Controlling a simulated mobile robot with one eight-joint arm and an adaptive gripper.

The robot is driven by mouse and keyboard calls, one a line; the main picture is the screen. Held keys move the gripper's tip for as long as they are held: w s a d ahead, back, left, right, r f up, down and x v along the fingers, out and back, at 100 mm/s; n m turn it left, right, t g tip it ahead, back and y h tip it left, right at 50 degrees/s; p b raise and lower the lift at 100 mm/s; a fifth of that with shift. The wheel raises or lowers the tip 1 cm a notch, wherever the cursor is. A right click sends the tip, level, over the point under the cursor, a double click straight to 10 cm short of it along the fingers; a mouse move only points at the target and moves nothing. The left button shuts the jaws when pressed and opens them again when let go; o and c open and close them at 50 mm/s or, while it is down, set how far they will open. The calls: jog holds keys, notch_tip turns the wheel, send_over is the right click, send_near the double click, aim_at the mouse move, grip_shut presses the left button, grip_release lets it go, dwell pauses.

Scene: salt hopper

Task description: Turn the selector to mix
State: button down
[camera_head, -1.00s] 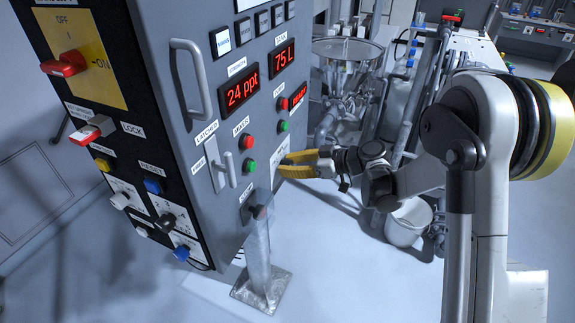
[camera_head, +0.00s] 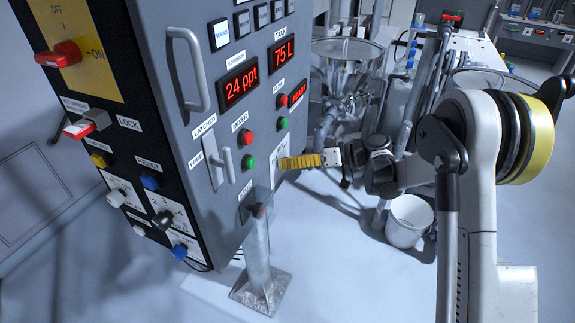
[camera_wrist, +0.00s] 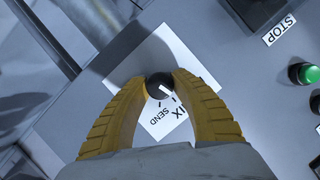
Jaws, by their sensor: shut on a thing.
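The selector is a small round black knob (camera_wrist: 159,86) with a white pointer line, on a white label plate (camera_wrist: 157,122) in the wrist view. The plate reads SEND, and a partly hidden word ends in IX. The pointer line slants toward that IX word. My gripper (camera_wrist: 160,82) has its yellow fingers closed around the knob, one on each side. In the head view my gripper (camera_head: 284,162) reaches the right part of the grey cabinet front and hides the knob; the plate's edge shows beside it.
The grey cabinet (camera_head: 215,125) carries a green button (camera_head: 248,162), a red button (camera_head: 246,138) and a latch handle (camera_head: 223,165). A metal post (camera_head: 258,255) stands below the panel. A white bucket (camera_head: 408,220) stands on the floor beyond my arm.

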jog(key=shift+f+m+g+y+b, duration=0.1)
jog(key=shift+m+g+y+b, duration=0.25)
jog(key=shift+m, duration=0.45)
jog(key=c, duration=1)
grip_release()
jog(key=shift+c, duration=0.2)
jog(key=v, duration=1.2)
